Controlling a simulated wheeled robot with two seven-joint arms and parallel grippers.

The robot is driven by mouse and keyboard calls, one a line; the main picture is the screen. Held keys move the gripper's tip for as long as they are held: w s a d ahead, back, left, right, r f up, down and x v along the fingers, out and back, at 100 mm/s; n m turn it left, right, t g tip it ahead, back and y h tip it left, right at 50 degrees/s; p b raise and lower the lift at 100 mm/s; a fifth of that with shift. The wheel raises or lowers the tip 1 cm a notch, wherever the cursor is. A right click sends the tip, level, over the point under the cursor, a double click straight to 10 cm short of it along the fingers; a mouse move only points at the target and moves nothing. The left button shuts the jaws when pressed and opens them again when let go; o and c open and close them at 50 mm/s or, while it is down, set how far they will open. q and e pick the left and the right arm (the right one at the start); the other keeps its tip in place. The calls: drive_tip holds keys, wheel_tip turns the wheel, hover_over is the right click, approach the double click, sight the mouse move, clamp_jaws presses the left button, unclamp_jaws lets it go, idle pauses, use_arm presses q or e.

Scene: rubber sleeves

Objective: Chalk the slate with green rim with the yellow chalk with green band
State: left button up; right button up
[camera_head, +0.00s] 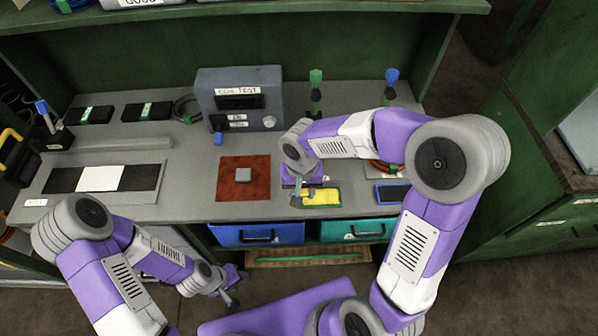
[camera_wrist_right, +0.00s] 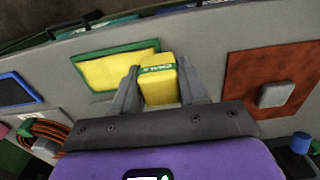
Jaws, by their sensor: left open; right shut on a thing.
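The slate with green rim (camera_head: 328,198) lies on the grey bench near its front edge, and its face shows yellow over nearly all of it. It also shows in the right wrist view (camera_wrist_right: 107,71). My right gripper (camera_head: 299,199) is at the slate's left end. Whether the chalk touches the slate I cannot tell. My left gripper (camera_head: 236,290) is open and empty, low in front of the bench.
A slate with blue rim (camera_head: 393,194) and dark face lies to the right. A brown-red mat (camera_head: 236,190) with a grey block (camera_head: 243,175) lies to the left. A grey tester box (camera_head: 240,98) stands behind. Blue (camera_head: 230,235) and teal (camera_head: 340,229) drawers sit below the bench edge.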

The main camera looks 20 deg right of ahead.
wheel_tip(320, 180, up, 4)
drive_tip(key=shift+f+p, duration=0.2)
drive_tip(key=shift+p, duration=1)
drive_tip(key=shift+r+p, duration=1.8)
drive_tip(key=shift+r, duration=0.55)
drive_tip(key=shift+f, duration=0.1)
